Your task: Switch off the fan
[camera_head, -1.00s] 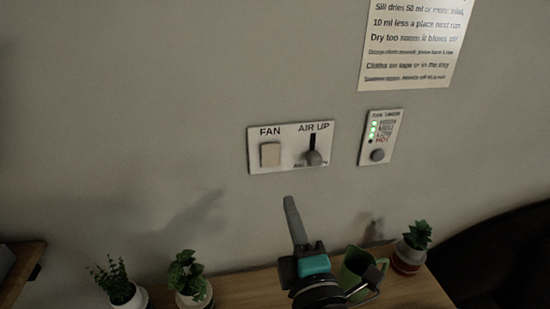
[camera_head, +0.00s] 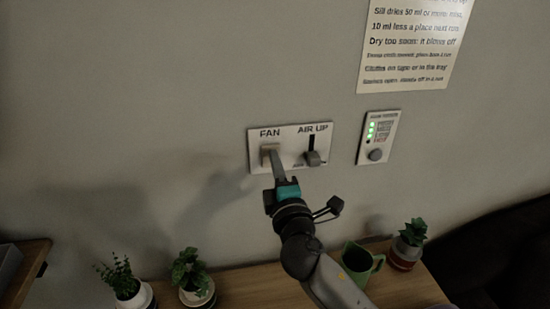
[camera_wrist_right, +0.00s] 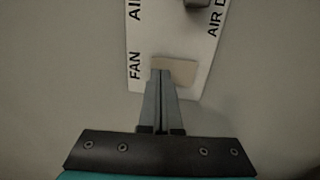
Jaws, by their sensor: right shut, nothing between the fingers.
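The wall plate (camera_head: 288,164) carries a beige rocker switch (camera_head: 266,150) under the word FAN and a slider knob (camera_head: 313,159) under AIR UP. My right gripper (camera_head: 272,153) is shut and empty, with its fingertips at the fan switch, covering part of it. In the right wrist view, the shut fingers (camera_wrist_right: 160,72) overlap the edge of the beige switch (camera_wrist_right: 178,70). I cannot tell whether they press it or which way it is set. My left gripper is not in view.
A small panel (camera_head: 378,138) with green lights and a round knob is right of the plate. A paper notice (camera_head: 415,45) hangs above. Below, a wooden shelf (camera_head: 410,290) holds potted plants (camera_head: 190,275) and a green mug (camera_head: 360,262).

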